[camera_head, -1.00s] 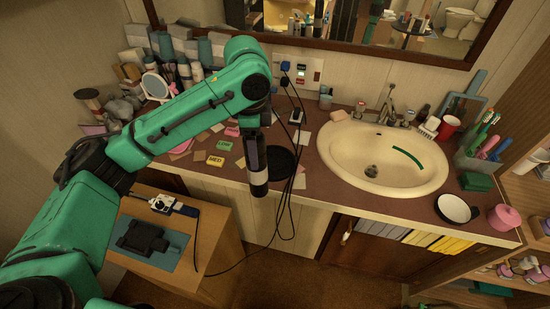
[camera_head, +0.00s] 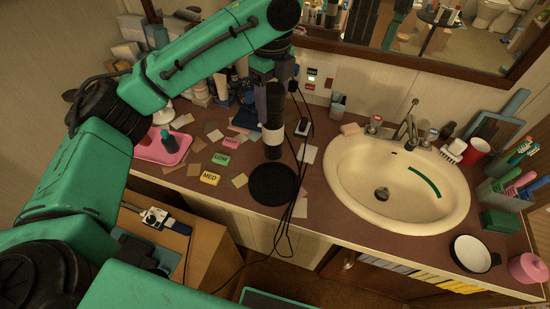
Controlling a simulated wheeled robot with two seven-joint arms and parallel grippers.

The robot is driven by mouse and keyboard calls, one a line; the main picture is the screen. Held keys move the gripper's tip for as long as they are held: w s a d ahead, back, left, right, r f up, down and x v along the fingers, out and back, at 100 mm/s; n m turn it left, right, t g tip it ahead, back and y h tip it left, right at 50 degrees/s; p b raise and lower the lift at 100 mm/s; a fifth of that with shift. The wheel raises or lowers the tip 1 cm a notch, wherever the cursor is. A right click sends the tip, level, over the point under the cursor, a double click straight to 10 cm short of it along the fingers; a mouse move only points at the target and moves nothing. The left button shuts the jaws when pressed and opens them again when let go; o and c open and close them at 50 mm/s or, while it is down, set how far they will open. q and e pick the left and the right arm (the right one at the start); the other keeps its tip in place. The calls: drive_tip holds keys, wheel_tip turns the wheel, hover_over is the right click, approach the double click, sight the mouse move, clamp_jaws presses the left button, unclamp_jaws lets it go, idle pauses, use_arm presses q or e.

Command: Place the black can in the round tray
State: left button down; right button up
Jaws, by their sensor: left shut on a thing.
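The black can (camera_head: 272,105) is upright and dark, with a pale band near its lower end. My left gripper (camera_head: 272,80) is shut on its top and holds it from above. The round tray (camera_head: 274,185) is a flat black disc on the brown counter, left of the sink. In the picture, the can's lower end is just above the tray's far edge. I cannot tell how high the can is over the counter. My right gripper is not in view.
Black cables (camera_head: 297,170) hang just right of the tray. A pink tray (camera_head: 163,150) with bottles is farther left. The sink (camera_head: 398,190) is on the right.

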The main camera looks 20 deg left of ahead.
sight(271, 127)
use_arm(q)
drive_tip(key=f, duration=0.2)
drive_tip(key=s+f, duration=0.1)
drive_tip(key=f, duration=0.2)
drive_tip(key=shift+s+f+p, duration=0.1)
drive_tip(key=shift+f+p, duration=0.15)
drive_tip(key=shift+p, duration=0.15)
drive_tip(key=f, duration=0.6)
drive_tip(key=w+f+p, duration=0.1)
drive_tip(key=f, duration=0.2)
drive_tip(key=shift+s+f, duration=0.15)
drive_tip(key=shift+f, duration=0.3)
drive_tip(key=shift+c, duration=0.6)
unclamp_jaws()
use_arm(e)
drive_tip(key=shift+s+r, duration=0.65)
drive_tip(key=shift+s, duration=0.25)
use_arm(q)
wheel_tip(271, 127, up, 12)
drive_tip(key=shift+r+b, duration=0.1)
drive_tip(key=shift+b, duration=1)
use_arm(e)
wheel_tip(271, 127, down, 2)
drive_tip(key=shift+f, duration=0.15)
